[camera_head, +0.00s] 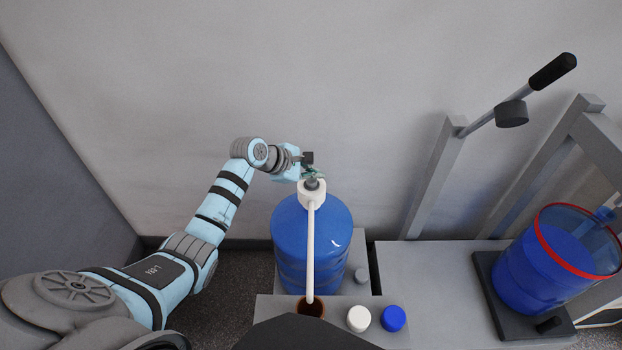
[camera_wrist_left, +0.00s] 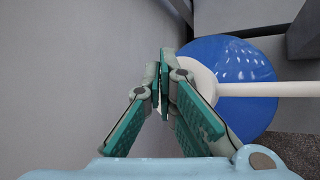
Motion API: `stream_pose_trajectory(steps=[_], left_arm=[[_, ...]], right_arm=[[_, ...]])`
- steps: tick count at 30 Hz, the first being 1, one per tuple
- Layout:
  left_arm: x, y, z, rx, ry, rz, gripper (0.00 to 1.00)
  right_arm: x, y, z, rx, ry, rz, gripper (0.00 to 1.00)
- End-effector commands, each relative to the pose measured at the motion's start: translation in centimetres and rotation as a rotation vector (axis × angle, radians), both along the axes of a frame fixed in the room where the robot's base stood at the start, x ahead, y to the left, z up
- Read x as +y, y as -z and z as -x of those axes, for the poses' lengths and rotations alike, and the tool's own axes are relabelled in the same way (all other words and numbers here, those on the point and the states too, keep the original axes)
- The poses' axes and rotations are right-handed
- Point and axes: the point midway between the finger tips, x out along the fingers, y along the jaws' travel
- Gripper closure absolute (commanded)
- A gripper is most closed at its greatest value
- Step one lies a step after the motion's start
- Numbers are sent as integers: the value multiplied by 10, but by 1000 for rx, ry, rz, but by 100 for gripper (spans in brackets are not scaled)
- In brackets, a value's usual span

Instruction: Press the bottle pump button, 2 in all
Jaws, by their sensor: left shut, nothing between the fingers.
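A large blue bottle (camera_head: 310,240) stands upright, with a white pump (camera_head: 312,196) on top and a long white spout (camera_head: 310,250) running toward a brown cup (camera_head: 310,308). The grey pump button (camera_head: 312,183) shows just below my left gripper (camera_head: 313,172) in the head view. The left gripper is shut and empty over the pump top; I cannot tell whether it touches the button. In the left wrist view, the fingertips (camera_wrist_left: 163,58) are together and hide the button; the blue bottle (camera_wrist_left: 240,70) and the spout (camera_wrist_left: 265,89) lie to their right. My right gripper is not in view.
A white cap (camera_head: 359,318) and a blue cap (camera_head: 393,318) sit on the grey bench right of the cup. Farther right are a lever with a black handle (camera_head: 552,71), a grey frame and a blue red-rimmed container (camera_head: 545,270). A wall stands behind the bottle.

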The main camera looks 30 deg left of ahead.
Motion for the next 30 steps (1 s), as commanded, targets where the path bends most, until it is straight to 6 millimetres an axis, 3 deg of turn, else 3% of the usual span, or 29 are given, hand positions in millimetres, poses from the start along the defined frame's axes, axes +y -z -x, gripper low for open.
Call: stream_pose_trajectory(steps=[30], left_arm=[[0, 10, 0, 0, 0, 0, 100]], right_arm=[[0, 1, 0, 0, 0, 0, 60]])
